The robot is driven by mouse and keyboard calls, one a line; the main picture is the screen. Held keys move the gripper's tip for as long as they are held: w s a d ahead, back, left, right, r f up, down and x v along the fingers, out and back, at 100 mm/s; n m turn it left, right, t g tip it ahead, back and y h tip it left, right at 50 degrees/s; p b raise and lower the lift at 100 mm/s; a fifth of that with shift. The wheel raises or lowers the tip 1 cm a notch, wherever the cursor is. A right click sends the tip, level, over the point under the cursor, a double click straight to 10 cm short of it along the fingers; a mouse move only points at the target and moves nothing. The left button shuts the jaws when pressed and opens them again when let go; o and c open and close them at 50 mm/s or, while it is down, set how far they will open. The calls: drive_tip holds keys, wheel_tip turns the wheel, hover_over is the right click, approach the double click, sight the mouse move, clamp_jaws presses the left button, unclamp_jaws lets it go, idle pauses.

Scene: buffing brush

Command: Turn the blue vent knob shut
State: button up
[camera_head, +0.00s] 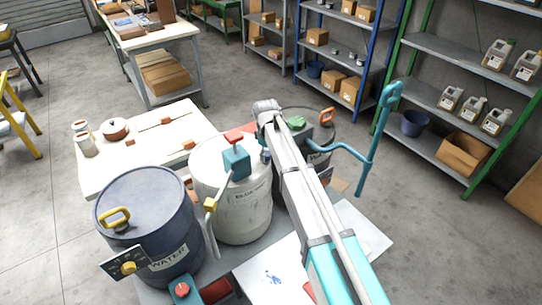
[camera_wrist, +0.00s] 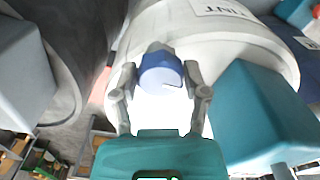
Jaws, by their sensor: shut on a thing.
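The blue vent knob (camera_wrist: 162,75) sits between the two fingers of my gripper (camera_wrist: 160,82) in the wrist view. The fingers are closed on its sides. The knob is at the pale drum (camera_wrist: 225,38), whose label shows upside down there. In the head view a small blue piece, which looks like the knob (camera_head: 266,156), shows at the right of the pale drum's top (camera_head: 205,160), beside my arm. My arm hides most of my gripper there. The knob's turn angle cannot be told.
A blue water drum (camera_head: 150,220) stands left. A teal bent pipe (camera_head: 372,150) rises right of my arm.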

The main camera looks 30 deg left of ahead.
drive_tip(key=m, duration=0.4)
drive_tip(key=shift+s+a, duration=0.15)
drive_tip(key=shift+a, duration=0.2)
drive_tip(key=m, duration=0.9)
drive_tip(key=shift+m, duration=2)
drive_tip(key=o, duration=1.1)
drive_tip(key=shift+o, duration=0.2)
drive_tip(key=shift+d, duration=0.1)
